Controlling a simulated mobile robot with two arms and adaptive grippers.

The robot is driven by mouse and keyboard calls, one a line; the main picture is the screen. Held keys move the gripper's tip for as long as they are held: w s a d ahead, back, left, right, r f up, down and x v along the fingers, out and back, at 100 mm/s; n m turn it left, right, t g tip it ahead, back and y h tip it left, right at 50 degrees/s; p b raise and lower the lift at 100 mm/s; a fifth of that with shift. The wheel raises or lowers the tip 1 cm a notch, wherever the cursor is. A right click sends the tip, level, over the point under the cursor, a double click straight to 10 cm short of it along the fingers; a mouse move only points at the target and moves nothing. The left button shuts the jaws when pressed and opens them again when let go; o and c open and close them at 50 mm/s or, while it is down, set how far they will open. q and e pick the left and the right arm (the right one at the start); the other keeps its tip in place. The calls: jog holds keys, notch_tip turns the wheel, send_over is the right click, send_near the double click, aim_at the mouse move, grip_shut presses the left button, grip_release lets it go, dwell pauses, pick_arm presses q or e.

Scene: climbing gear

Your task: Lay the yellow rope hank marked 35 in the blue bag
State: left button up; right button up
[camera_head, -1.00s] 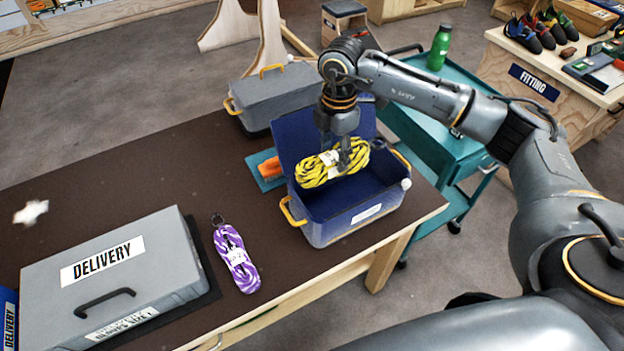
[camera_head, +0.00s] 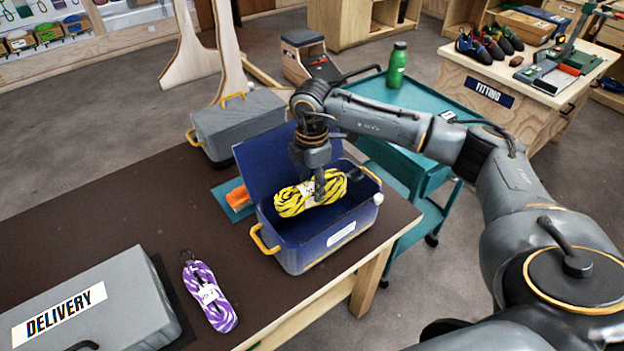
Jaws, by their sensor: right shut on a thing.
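The yellow rope hank (camera_head: 290,202), black-flecked with a white label, is in the opening of the blue bag (camera_head: 296,247). The label's number is too small to read. My right gripper (camera_head: 318,188) comes down from above and is shut on the hank near its right part. The bag is a box-like blue case with its lid up at the back and yellow handles at its sides. Its inside shows dark blue below and in front of the hank. I cannot tell whether the hank touches the bag's floor. My left gripper is not in view.
A purple and white rope hank (camera_head: 209,296) lies on the brown table (camera_head: 110,215). A grey DELIVERY box (camera_head: 120,312) is at the front left. A teal cart (camera_head: 425,105) bears a green bottle (camera_head: 397,65).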

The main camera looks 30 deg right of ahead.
jog(key=shift+f+b, duration=3.95)
jog(key=shift+f, duration=2.2)
jog(key=o, duration=1.5)
notch_tip(320, 180, up, 12)
jog(key=shift+f, duration=0.1)
